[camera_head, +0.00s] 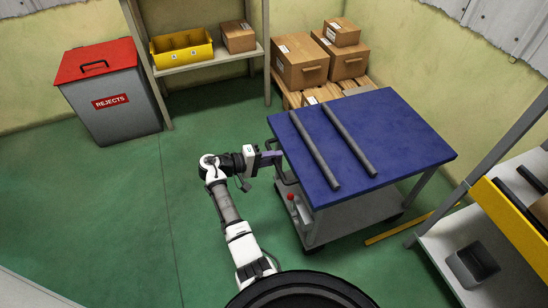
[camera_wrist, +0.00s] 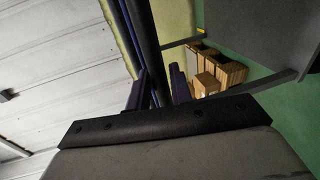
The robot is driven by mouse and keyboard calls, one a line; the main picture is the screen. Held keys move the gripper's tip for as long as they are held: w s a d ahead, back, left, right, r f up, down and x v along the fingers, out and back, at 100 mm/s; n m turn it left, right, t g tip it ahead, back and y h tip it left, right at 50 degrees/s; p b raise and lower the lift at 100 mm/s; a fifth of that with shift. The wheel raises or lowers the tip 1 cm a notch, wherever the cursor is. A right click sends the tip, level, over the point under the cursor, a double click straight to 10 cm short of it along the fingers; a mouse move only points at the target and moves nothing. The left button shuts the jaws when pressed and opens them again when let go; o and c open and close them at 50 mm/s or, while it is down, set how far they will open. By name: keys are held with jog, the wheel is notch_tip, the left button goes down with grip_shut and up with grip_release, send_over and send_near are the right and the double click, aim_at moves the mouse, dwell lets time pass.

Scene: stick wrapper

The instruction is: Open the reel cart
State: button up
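The only cart in view has a blue top (camera_head: 395,130), a grey lower body and casters; I take it as the reel cart. Two dark grey rods (camera_head: 318,150) lie across its top. A dark bar handle (camera_head: 289,177) shows at its left end. My gripper (camera_head: 271,158) is at that end, beside the handle, with its purple fingers pointing toward the cart. In the wrist view, the fingers (camera_wrist: 160,90) stand apart and a dark bar (camera_wrist: 147,45) runs between them. Whether they touch the bar is unclear. No opened part of the cart shows.
A shelf with a yellow bin (camera_head: 182,47) and stacked cartons (camera_head: 300,62) are behind. A rack with a yellow edge (camera_head: 512,220) stands right. Green floor left of the cart is clear.

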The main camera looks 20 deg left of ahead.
jog(key=shift+o, duration=0.7)
jog(key=v, duration=1.4)
